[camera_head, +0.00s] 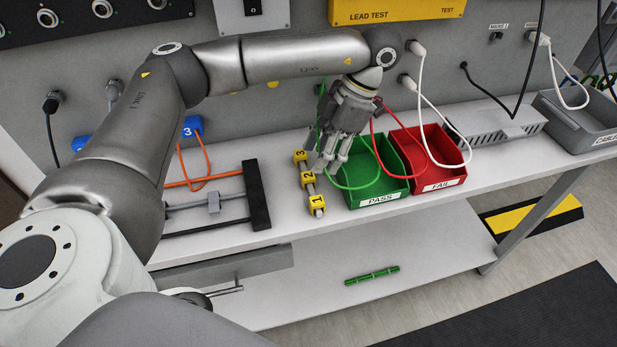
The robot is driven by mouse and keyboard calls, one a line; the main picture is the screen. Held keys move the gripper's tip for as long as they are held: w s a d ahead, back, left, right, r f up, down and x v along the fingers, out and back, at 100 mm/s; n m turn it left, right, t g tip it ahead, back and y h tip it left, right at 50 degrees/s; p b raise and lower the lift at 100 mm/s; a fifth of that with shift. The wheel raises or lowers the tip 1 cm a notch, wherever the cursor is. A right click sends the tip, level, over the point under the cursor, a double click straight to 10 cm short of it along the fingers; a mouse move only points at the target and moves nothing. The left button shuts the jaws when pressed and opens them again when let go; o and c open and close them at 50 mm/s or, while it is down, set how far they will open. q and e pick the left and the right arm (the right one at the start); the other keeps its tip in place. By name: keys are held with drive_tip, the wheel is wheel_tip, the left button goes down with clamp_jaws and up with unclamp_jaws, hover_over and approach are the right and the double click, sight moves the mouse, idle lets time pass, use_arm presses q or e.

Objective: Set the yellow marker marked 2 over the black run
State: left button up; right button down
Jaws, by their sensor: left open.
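The yellow marker marked 2 (307,177) sits between the yellow markers marked 3 (300,156) and 1 (317,202), in a row along a short grey rod on the bench. My left gripper (326,168) points down just right of the marker marked 2, close to it. Its fingers are open, and I cannot tell whether they touch the marker. The black run (205,228) is the nearest of several cables in a rack at the left. A grey run (183,206) with a grey clip and an orange run (176,184) lie behind it. My right gripper is not in view.
A green PASS bin (375,200) and a red FAIL bin (437,185) stand right of the markers. Green, red and white leads hang around them. A black upright bar (257,195) ends the cable rack. A green stick (372,276) lies on the lower shelf.

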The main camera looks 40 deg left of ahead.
sight(313, 175)
use_arm(q)
drive_tip(key=shift+f, duration=0.25)
drive_tip(key=p+x, duration=0.1)
drive_tip(key=x, duration=0.1)
drive_tip(key=shift+f, duration=0.45)
drive_tip(key=shift+p+x, duration=0.4)
drive_tip(key=shift+x, duration=0.6)
drive_tip(key=shift+w+f, duration=0.1)
drive_tip(key=shift+f, duration=0.1)
drive_tip(key=shift+c, duration=1)
drive_tip(key=c, duration=0.5)
drive_tip(key=shift+r, duration=0.1)
drive_tip(key=shift+c, duration=0.8)
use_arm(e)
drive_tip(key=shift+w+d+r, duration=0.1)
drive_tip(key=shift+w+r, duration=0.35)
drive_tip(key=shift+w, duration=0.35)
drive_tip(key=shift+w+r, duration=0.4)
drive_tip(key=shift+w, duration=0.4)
